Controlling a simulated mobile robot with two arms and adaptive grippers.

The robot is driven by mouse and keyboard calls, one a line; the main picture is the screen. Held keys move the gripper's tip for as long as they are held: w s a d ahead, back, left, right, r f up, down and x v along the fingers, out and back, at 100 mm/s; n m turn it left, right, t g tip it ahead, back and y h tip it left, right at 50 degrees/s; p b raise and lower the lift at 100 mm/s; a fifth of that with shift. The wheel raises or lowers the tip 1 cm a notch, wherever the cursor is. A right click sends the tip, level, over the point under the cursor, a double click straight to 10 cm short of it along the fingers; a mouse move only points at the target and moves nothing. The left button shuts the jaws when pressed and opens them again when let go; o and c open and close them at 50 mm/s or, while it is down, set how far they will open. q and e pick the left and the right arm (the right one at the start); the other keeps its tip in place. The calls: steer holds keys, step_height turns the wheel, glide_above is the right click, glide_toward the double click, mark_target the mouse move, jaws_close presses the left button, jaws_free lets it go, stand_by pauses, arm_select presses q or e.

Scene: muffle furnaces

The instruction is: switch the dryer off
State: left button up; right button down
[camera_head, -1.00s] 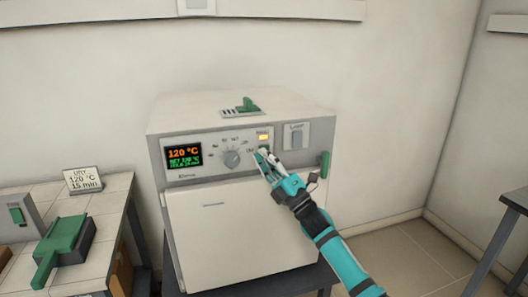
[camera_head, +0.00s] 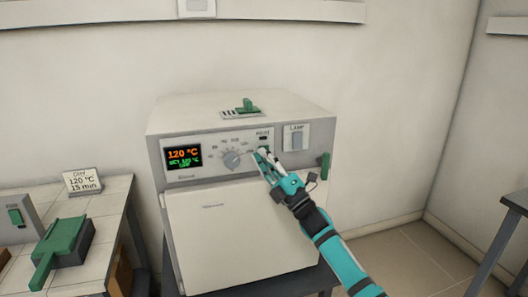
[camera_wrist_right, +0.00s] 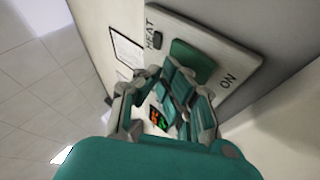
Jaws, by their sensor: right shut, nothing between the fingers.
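The dryer (camera_head: 240,235) is a pale box with a closed door and a front panel. Its display (camera_head: 183,156) is lit and shows 120 °C with green text below. A small indicator (camera_head: 263,137) at the panel's right is dark. My right gripper (camera_head: 263,152) is shut and empty, with its fingertips at the panel just below that indicator. In the right wrist view a green switch (camera_wrist_right: 193,62) is marked ON, with a HEAT label beside a small dark lamp (camera_wrist_right: 157,40). The fingers (camera_wrist_right: 177,85) are close to the switch and partly cover it; contact is unclear. My left gripper is not in view.
A green handle (camera_head: 325,166) is at the dryer's right edge. A tiled bench (camera_head: 112,210) at left bears a card (camera_head: 84,181) and a green-topped device (camera_head: 62,238).

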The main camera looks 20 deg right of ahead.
steer(key=shift+s, duration=0.15)
steer(key=shift+s+f+p, duration=0.1)
steer(key=shift+s+p, duration=0.25)
steer(key=shift+s, duration=0.3)
steer(key=s, duration=0.1)
steer(key=s+p, duration=0.1)
steer(key=s, duration=0.1)
steer(key=s+p, duration=0.1)
steer(key=s, duration=0.1)
steer(key=shift+d+f, duration=0.15)
steer(key=shift+f, duration=0.15)
steer(key=shift+w+f, duration=0.1)
